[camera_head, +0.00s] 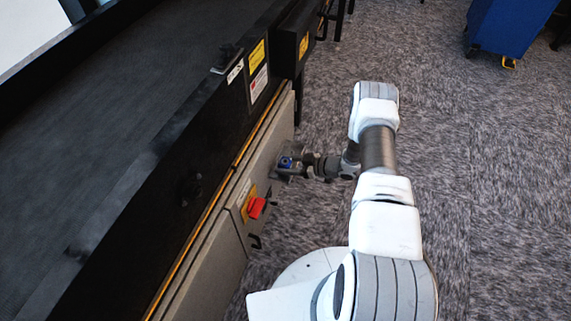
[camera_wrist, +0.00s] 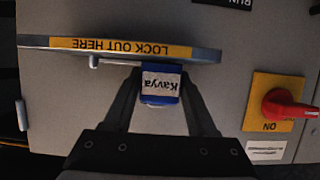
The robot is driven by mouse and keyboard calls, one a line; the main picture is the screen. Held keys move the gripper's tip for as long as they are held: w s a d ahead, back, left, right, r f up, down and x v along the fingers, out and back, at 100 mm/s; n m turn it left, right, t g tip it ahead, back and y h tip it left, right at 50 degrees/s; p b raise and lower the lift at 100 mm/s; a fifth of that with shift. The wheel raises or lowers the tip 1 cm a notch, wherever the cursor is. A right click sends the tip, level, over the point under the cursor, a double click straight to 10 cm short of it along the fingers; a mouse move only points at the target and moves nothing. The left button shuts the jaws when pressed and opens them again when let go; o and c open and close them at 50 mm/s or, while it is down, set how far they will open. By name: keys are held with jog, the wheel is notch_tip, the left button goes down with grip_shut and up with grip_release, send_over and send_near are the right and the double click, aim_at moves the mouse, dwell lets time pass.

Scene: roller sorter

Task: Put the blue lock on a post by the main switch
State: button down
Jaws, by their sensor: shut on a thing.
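The blue lock (camera_wrist: 158,98) carries a white label reading "Kavya" and is between the fingers of my gripper (camera_wrist: 158,100), which is shut on it. In the head view the blue lock (camera_head: 286,162) is small, at the tip of my gripper (camera_head: 291,164). The lock is just below a grey bar with a yellow "LOCK OUT HERE" strip (camera_wrist: 120,47). A pale post (camera_wrist: 112,64) runs under this bar toward the lock; I cannot tell whether the shackle is around it. The red main switch (camera_wrist: 283,106) is to the right, on a yellow plate marked "ON"; it also shows in the head view (camera_head: 257,207).
The grey cabinet panel (camera_head: 223,235) runs along the side of the black conveyor (camera_head: 110,130). Another handle (camera_wrist: 22,115) shows at the left in the wrist view. A blue bin (camera_head: 508,25) stands far off on the carpet, which is otherwise clear to the right.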

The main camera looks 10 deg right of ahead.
jog(key=shift+f, duration=0.15)
jog(key=shift+c, duration=0.6)
grip_release()
jog(key=p+v, duration=0.4)
jog(key=v, duration=1.3)
jog(key=shift+p, duration=0.35)
jog(key=shift+s+d, duration=0.1)
jog(key=shift+s, duration=0.05)
